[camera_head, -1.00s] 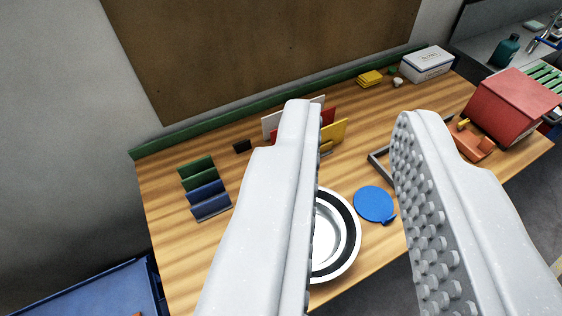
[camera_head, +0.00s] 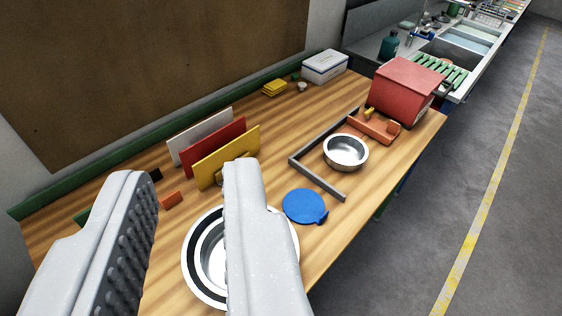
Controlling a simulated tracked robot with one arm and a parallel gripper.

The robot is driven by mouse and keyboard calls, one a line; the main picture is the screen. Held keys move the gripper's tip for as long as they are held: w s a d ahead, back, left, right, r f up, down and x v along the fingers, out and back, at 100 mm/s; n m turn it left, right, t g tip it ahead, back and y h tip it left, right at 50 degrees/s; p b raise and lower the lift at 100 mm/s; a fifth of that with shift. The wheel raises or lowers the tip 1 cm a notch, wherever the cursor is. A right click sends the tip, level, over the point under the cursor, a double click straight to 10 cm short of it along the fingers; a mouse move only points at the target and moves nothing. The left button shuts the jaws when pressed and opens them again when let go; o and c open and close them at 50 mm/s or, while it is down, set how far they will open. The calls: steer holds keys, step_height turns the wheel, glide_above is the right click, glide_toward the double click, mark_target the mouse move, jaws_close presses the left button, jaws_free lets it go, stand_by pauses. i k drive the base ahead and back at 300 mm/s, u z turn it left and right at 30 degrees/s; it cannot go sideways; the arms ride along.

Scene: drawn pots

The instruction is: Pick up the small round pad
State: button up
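A flat blue round piece with a small tab (camera_head: 304,205) lies on the wooden table; it is the thing here that looks most like the small round pad. My gripper (camera_head: 186,178) is open and empty, its two pale grey fingers apart, with studs showing on the left finger's inner face. The gripper is to the left of the blue piece in the picture, and the right finger is the nearer one. That finger covers part of a large metal bowl with a black ring (camera_head: 196,262).
A smaller metal bowl (camera_head: 346,166) stands right of the blue piece, beside a grey angled frame (camera_head: 318,176). Upright white, red and yellow panels (camera_head: 228,157) stand behind the fingers. A red box (camera_head: 405,88) and an orange piece (camera_head: 376,128) are at the table's right end.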

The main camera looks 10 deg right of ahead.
mark_target(302, 206)
steer(key=z, duration=0.45)
steer(key=k, duration=1.15)
steer(key=z, duration=1)
steer(key=i, duration=1.25)
steer(key=u, duration=0.5)
steer(key=i, duration=0.55)
steer(key=u, duration=0.4)
